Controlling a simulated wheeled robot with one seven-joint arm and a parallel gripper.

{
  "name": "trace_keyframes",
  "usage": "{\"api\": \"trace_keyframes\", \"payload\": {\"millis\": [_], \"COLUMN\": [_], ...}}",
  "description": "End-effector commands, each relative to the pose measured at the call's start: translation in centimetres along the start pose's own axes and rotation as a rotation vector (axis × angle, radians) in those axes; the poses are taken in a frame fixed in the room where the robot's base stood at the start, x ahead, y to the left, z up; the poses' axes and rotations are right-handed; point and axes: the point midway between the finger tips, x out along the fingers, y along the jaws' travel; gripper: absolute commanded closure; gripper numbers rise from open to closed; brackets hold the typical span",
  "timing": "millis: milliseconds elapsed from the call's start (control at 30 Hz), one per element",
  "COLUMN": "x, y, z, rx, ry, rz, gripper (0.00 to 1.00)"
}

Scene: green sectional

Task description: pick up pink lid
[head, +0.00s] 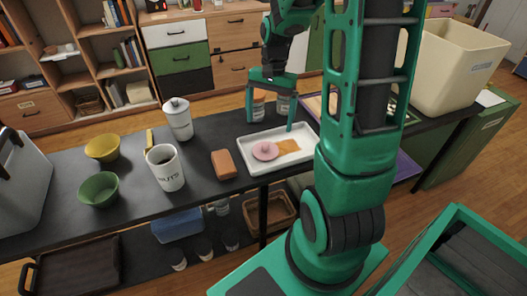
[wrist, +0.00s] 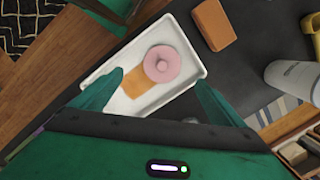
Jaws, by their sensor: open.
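The pink lid (head: 265,150) is a round disc with a small knob on top. It lies in a white tray (head: 250,139) on the dark table, partly beside an orange-tan patch (head: 289,146) on the tray's floor. In the wrist view the pink lid (wrist: 162,64) shows whole, ahead of my fingers, in the white tray (wrist: 188,41). My gripper (head: 270,121) is above the tray with its fingers spread apart and pointing down. In the wrist view my gripper (wrist: 160,88) is open and empty, and the lid lies beyond the fingertips, apart from them.
An orange-brown block (head: 224,164) lies left of the tray. A large cream bin (head: 455,65) is at right. Jars stand behind the tray.

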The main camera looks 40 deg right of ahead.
Motion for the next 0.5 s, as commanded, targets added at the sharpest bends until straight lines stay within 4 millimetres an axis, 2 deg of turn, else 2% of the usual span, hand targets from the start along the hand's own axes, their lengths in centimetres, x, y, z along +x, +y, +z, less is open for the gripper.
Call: {"api": "trace_keyframes", "payload": {"millis": [500], "x": [5.8], "y": [-0.5], "z": [-0.3], "rx": [0.019], "ry": [-0.010], "rz": [-0.003], "gripper": [0.07]}}
